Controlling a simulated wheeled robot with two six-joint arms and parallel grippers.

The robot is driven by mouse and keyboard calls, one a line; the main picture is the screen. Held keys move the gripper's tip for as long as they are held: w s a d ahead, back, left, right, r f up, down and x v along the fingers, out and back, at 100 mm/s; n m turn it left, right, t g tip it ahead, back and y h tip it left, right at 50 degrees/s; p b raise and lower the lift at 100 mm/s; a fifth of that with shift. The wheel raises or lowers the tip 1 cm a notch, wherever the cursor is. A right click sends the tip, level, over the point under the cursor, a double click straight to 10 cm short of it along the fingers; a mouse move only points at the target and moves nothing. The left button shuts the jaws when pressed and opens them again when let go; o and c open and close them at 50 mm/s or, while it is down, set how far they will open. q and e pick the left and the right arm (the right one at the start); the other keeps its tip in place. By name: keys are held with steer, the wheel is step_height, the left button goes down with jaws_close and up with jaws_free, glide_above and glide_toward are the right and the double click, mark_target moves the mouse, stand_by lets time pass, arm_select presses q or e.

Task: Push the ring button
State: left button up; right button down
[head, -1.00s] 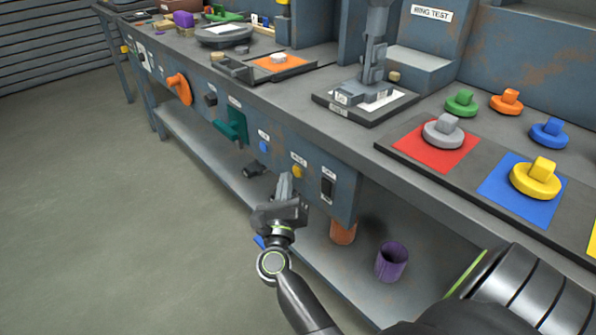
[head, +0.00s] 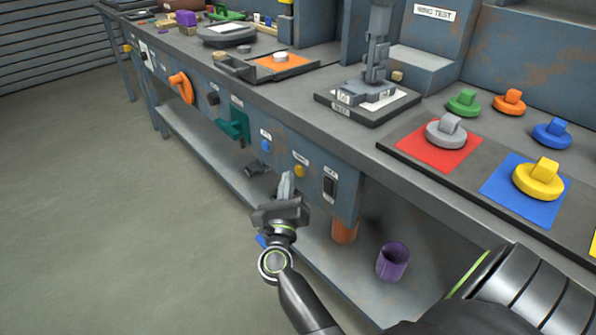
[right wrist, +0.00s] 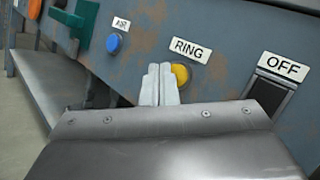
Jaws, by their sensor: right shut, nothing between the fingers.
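The ring button is a round yellow button (head: 300,171) on the bench's front panel. In the right wrist view the yellow button (right wrist: 180,74) sits under a white "RING" label (right wrist: 190,50). My right gripper (head: 286,183) is shut and empty, its fingertips just below and left of the button in the head view. In the right wrist view the closed fingertips (right wrist: 160,72) overlap the button's left edge. I cannot tell whether they touch it. My left gripper is not in view.
A blue "AIR" button (right wrist: 114,43) is to the left and a dark "OFF" switch (right wrist: 268,92) to the right. A purple cup (head: 392,262) stands on the lower shelf. Bench edge overhangs above the panel. Open floor lies to the left.

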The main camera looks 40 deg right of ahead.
steer(key=shift+d, duration=0.15)
stand_by(0.7)
steer(key=shift+d, duration=0.3)
steer(key=shift+w+d+p, duration=0.1)
steer(key=shift+d+p, duration=0.2)
steer(key=shift+d, duration=0.1)
stand_by(0.6)
steer(key=shift+a, duration=0.85)
